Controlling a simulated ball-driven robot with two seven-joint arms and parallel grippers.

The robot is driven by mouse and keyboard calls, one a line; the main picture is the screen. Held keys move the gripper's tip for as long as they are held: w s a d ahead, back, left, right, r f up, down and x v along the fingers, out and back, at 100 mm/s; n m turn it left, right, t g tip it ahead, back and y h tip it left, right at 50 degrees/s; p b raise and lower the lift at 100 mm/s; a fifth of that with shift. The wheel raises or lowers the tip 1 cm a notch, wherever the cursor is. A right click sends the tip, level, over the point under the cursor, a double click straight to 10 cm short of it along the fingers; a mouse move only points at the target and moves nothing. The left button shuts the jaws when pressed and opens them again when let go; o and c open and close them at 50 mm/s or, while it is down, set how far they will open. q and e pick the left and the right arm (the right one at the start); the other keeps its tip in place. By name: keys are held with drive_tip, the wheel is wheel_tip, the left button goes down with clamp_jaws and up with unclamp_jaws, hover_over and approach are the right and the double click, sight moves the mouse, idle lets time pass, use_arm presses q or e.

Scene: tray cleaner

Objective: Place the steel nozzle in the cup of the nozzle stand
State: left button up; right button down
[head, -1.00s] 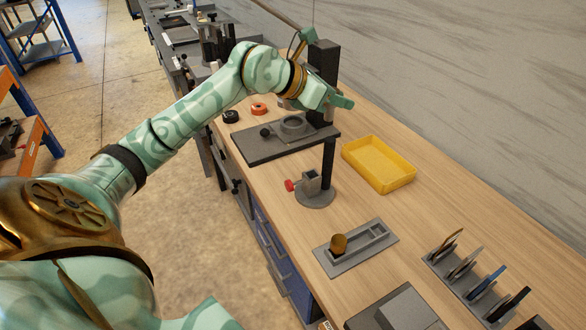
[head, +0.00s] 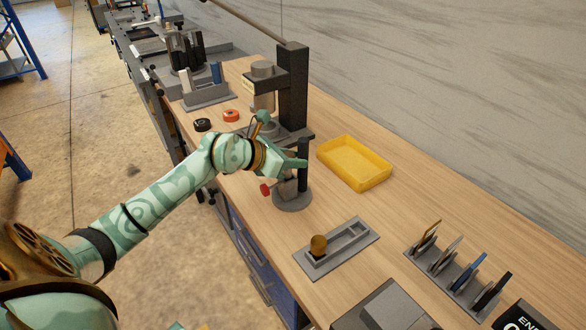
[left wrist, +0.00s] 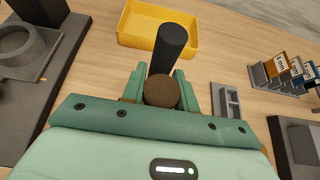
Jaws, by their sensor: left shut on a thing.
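My left gripper (head: 288,168) is at the nozzle stand, close beside its dark post (head: 303,162) and above the cup. It is shut on a small piece, apparently the steel nozzle (left wrist: 162,92), whose round end looks dark brown between the fingers in the left wrist view. The stand has a round grey base (head: 292,203) and a red knob (head: 265,189). Its post also shows in the left wrist view (left wrist: 169,45), just beyond the held piece. The gripper mostly hides the cup, so I cannot tell whether the nozzle touches it.
A yellow tray (head: 378,178) lies right of the stand. A grey holder (head: 350,252) with a brass-topped piece (head: 318,243) lies in front. A black press-like machine (head: 293,90) stands behind. A rack of tools (head: 440,268) is at the right. Bare wood lies between them.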

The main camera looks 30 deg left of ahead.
sight(293, 174)
use_arm(q)
drive_tip(key=shift+f, duration=1.45)
drive_tip(key=shift+f+b, duration=0.15)
drive_tip(key=shift+b, duration=0.15)
drive_tip(key=o, duration=1)
drive_tip(key=shift+r, duration=0.2)
drive_tip(key=p+v, duration=0.2)
drive_tip(key=v, duration=1)
